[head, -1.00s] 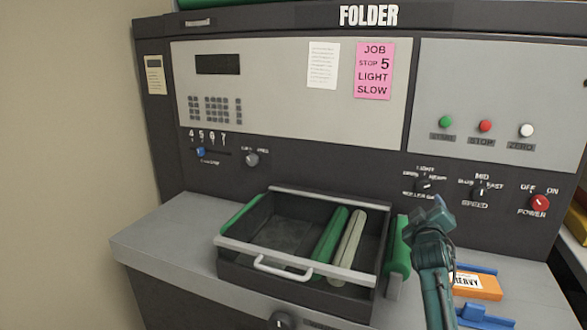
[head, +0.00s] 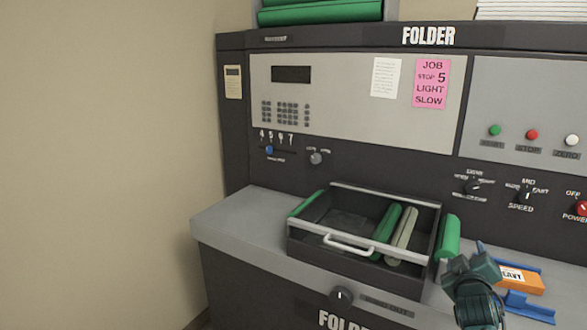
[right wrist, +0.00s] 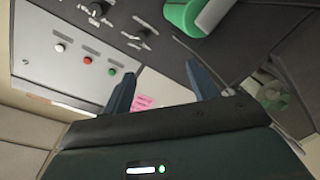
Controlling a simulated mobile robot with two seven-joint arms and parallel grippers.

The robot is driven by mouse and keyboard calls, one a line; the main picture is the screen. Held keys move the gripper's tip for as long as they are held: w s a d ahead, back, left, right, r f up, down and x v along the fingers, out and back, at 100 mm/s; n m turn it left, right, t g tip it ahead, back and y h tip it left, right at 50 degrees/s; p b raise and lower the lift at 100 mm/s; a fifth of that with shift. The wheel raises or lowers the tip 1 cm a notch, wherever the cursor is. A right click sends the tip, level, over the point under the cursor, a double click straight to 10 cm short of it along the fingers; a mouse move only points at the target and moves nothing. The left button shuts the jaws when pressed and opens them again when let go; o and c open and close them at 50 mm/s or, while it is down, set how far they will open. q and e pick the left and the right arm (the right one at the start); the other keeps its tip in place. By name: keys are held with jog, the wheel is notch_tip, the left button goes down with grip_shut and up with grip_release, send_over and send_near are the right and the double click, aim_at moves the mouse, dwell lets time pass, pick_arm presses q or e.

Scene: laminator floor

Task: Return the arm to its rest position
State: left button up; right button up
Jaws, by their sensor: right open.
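My right gripper (head: 478,255) is at the lower right of the head view, in front of the folder's ledge and just left of an orange box. In the right wrist view its two fingers (right wrist: 163,85) stand apart with nothing between them. The fingers point toward the machine's grey control panel (right wrist: 70,60). My left gripper is in neither view.
The folder (head: 340,100) fills the right side. An open drawer (head: 350,262) with green and pale rollers juts over the ledge (head: 235,225). A green roller (head: 448,237) and the orange box (head: 522,280) lie beside my right gripper. Left is bare wall.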

jog(key=s+a+f+g+y, duration=0.1)
jog(key=s+a+f+y, duration=0.2)
jog(key=s+a+f, duration=0.5)
jog(key=s+a+f+g+y, duration=0.1)
jog(key=s+a+f+y, duration=0.25)
jog(key=s+f, duration=0.4)
jog(key=s+a+f+m+g+y, duration=0.1)
jog(key=s+a+f, duration=0.3)
jog(key=s, duration=0.5)
jog(key=s+a+f+g+y, duration=0.2)
jog(key=s+a+f+y, duration=0.1)
jog(key=s+a, duration=0.5)
jog(key=shift+s+a+f+m, duration=0.35)
jog(key=shift+a+f+m, duration=0.05)
jog(key=shift+f, duration=0.4)
jog(key=shift+d, duration=0.15)
